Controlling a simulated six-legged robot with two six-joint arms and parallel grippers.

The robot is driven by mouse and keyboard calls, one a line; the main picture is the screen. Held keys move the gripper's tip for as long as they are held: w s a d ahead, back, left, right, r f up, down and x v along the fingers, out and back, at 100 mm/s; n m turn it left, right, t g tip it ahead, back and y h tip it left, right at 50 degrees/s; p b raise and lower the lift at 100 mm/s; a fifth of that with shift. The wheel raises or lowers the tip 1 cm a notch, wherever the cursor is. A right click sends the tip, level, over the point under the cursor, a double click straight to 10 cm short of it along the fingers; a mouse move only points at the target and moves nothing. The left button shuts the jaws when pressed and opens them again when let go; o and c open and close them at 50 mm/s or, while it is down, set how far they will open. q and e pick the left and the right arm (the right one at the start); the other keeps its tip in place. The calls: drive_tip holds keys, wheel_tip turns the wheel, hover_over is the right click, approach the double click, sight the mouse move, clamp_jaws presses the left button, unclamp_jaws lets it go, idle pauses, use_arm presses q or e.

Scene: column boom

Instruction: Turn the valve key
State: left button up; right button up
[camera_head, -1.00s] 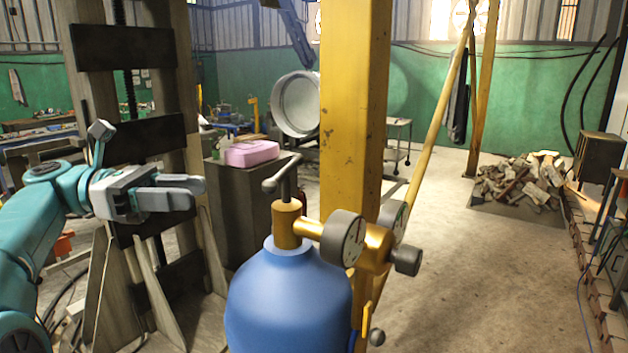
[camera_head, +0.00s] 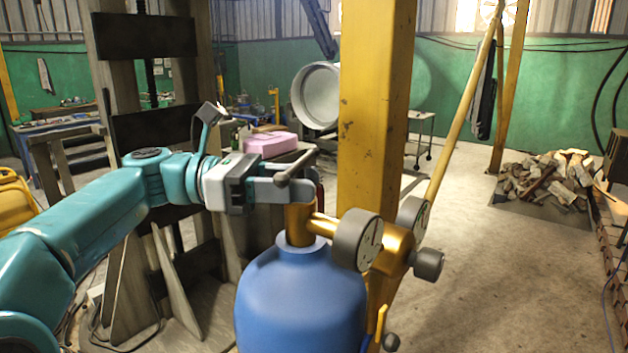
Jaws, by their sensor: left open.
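The valve key (camera_head: 301,163) is a dark grey T-handle on the brass valve (camera_head: 299,226) at the top of the blue gas cylinder (camera_head: 301,300). Its crossbar slants up to the right, and its stem is mostly hidden behind my gripper. My left gripper (camera_head: 300,189) reaches in from the left, level with the key's stem just below the crossbar. Its fingers are open and overlap the stem in the picture. I cannot tell whether they touch it. My right gripper is out of view.
Two round gauges (camera_head: 357,240) and a dark knob (camera_head: 428,264) stick out to the right of the valve. A yellow column (camera_head: 375,100) rises close behind the cylinder. A pink case (camera_head: 270,144) lies behind the gripper. The floor at right is open up to a woodpile (camera_head: 545,182).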

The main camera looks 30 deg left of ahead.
use_arm(q)
drive_tip(key=shift+w+d+f, duration=0.25)
drive_tip(key=shift+w+d, duration=0.5)
drive_tip(key=shift+w, duration=0.25)
drive_tip(key=shift+s+d+r, duration=0.15)
drive_tip(key=shift+s+d, duration=0.1)
drive_tip(key=shift+s, duration=0.05)
drive_tip(key=shift+w+a, duration=0.2)
clamp_jaws()
drive_tip(key=shift+s, duration=0.1)
